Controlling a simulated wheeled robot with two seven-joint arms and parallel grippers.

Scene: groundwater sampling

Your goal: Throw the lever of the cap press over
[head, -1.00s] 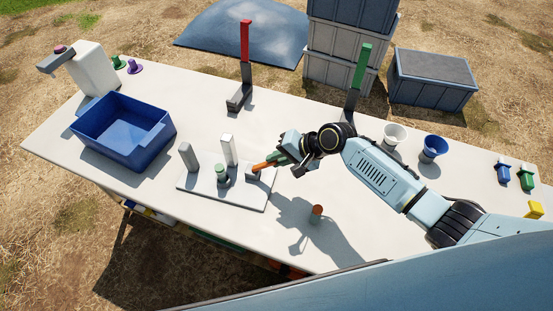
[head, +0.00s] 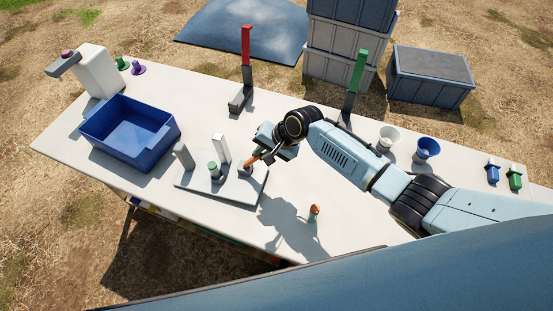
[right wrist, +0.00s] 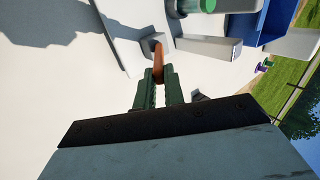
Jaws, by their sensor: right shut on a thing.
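The cap press has a pale base plate (head: 226,199) on the table, with a grey post, a white post and a small bottle with a green cap (head: 212,165) standing on it. Its orange-brown lever (head: 255,157) rises at a slant from the plate's right side. My right gripper (head: 264,150) is at the lever's upper end. In the right wrist view, the green fingers (right wrist: 158,88) are shut on the lever (right wrist: 158,62), which sticks out past their tips. My left gripper is not in view.
A blue bin (head: 137,130) stands left of the press. A small orange-capped vial (head: 314,212) stands to the right, near the front edge. Red (head: 246,46) and green (head: 358,70) upright handles stand at the back. White and blue cups (head: 427,149) are farther right.

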